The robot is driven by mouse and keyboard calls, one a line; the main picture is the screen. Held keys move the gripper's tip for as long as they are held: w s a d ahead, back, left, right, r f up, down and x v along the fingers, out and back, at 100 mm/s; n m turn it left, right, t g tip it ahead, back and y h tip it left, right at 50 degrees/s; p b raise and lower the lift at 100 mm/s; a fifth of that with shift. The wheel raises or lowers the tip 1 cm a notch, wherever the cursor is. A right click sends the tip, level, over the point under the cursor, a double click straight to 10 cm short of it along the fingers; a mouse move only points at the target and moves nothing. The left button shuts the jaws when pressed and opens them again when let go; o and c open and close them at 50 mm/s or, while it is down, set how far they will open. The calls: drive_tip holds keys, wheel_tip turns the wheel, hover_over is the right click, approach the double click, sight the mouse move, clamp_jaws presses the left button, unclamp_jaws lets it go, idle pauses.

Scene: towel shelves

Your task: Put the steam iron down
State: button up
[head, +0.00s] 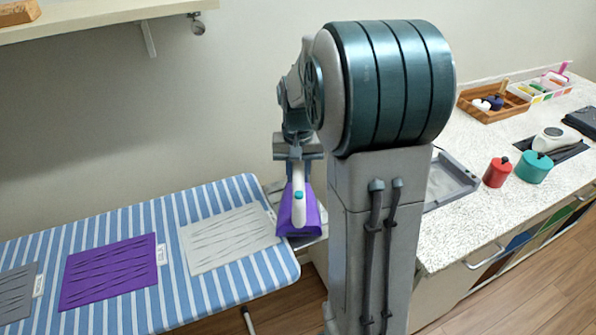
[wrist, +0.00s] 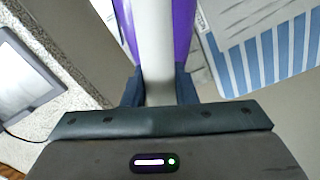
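The steam iron (head: 299,208) is purple with a white handle and a small teal button. In the head view it hangs from my gripper (head: 298,160), beside the right end of the striped ironing board. In the wrist view the white handle (wrist: 157,60) lies between the two dark fingers of my gripper (wrist: 158,88), which are shut on it, with purple body on both sides. Part of a grey metal piece (head: 313,240) shows behind and below the iron. I cannot tell whether the iron touches it.
The blue-and-white ironing board (head: 262,275) carries a pale cloth (head: 230,238), a purple cloth (head: 108,271) and a grey cloth (head: 15,293). My arm hides the area right of the iron. A speckled counter (head: 465,205) holds a grey tray (head: 450,182), a red canister (head: 497,172) and a teal canister (head: 534,168).

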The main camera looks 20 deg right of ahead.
drive_tip(key=o, duration=0.5)
drive_tip(key=shift+r, duration=0.1)
